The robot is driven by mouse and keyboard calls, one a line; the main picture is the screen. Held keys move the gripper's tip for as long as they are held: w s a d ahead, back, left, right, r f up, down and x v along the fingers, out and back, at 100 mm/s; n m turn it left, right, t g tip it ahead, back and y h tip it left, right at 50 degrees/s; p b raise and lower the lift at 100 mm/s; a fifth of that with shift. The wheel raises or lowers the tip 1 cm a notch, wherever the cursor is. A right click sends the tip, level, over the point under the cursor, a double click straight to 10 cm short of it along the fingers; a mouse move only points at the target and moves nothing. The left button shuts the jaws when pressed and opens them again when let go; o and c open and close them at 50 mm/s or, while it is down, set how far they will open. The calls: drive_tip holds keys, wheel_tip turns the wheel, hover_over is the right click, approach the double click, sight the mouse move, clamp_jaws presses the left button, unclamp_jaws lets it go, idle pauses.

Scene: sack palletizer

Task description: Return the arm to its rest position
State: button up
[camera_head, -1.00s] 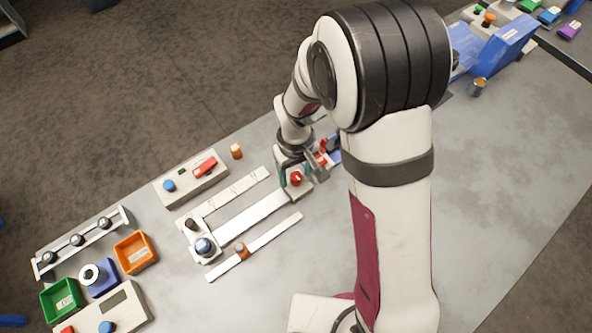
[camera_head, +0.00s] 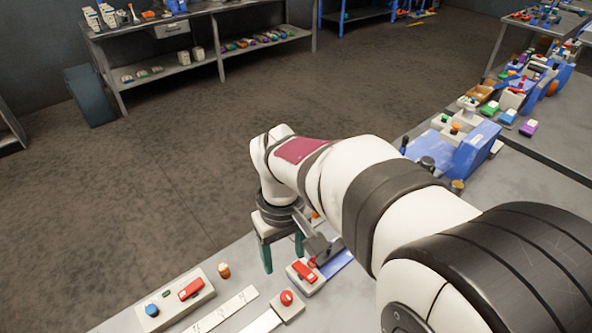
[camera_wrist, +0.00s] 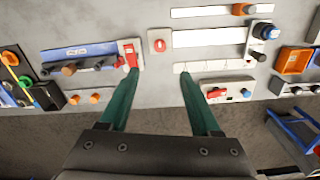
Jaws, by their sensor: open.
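My gripper (camera_head: 283,258) hangs above the back edge of the grey table in the head view, with its green fingers pointing down. In the wrist view its two green fingers (camera_wrist: 158,72) are spread wide apart with nothing between them. The white-and-red arm stretches out across the right side of the head view and hides part of the table. Below the fingers lie a white block with a red switch (camera_wrist: 130,56) and a white control box with red and blue buttons (camera_wrist: 229,91).
The grey table (camera_head: 232,269) also bears a control box (camera_head: 175,300), a red-button box (camera_head: 287,302) and a blue machine (camera_head: 452,150). A small orange cylinder (camera_head: 223,270) stands near the gripper. A workbench (camera_head: 185,62) stands at the back. Open floor (camera_head: 150,190) lies beyond the table.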

drive_tip(key=s+d+r+m+y, duration=0.1)
drive_tip(key=s+d+m, duration=0.5)
drive_tip(key=s, duration=0.3)
drive_tip(key=s+d+m, duration=0.6)
drive_tip(key=s, duration=0.3)
drive_tip(key=shift+s+r+m+y, duration=0.15)
drive_tip(key=shift+r+m+y, duration=0.15)
drive_tip(key=shift+r+y, duration=0.1)
